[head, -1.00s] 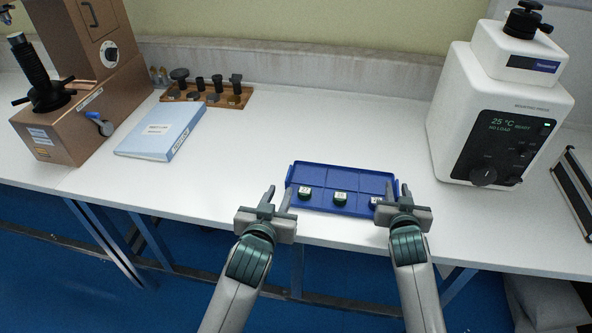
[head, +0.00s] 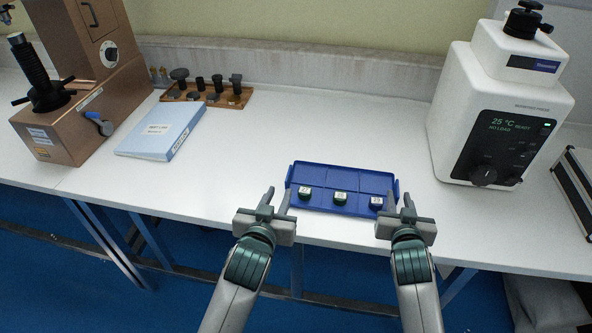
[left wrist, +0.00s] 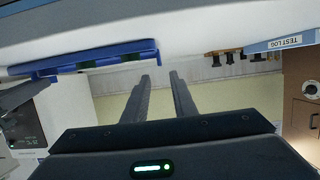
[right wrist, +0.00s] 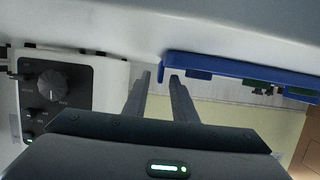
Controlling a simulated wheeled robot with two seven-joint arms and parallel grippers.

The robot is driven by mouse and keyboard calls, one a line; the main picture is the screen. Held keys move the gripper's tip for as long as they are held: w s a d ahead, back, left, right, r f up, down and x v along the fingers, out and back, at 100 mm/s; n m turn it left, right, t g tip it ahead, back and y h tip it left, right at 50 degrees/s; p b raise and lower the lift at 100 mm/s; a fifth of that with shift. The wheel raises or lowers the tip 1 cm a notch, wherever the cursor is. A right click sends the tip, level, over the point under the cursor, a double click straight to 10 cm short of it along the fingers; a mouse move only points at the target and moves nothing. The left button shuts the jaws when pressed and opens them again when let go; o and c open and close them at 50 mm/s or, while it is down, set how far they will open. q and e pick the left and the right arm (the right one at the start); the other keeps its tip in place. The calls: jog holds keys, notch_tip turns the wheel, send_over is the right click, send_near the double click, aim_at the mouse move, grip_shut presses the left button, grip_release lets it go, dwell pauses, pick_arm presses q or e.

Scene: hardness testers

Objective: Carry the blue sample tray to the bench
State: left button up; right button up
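The blue sample tray (head: 345,179) lies flat on the white bench (head: 225,165) near its front edge. It holds three small samples with white labelled tops: two dark green ones (head: 305,193) (head: 340,198) and a darker bluish one (head: 376,203). My left gripper (head: 277,197) is open and empty just off the tray's left front corner. My right gripper (head: 400,204) is open and empty just off its right end. The tray's edge also shows in the left wrist view (left wrist: 100,58) and the right wrist view (right wrist: 225,67). Nothing sits between either pair of fingers.
A white tester (head: 500,115) stands to the right, with a dark case (head: 575,195) beside it. A copper-coloured tester (head: 85,110), a blue binder (head: 160,132) and a wooden rack (head: 205,95) stand to the left. The bench behind the tray is clear.

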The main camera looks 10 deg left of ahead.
jog(key=v, duration=0.7)
jog(key=shift+s+r, duration=0.1)
jog(key=shift+s, duration=0.1)
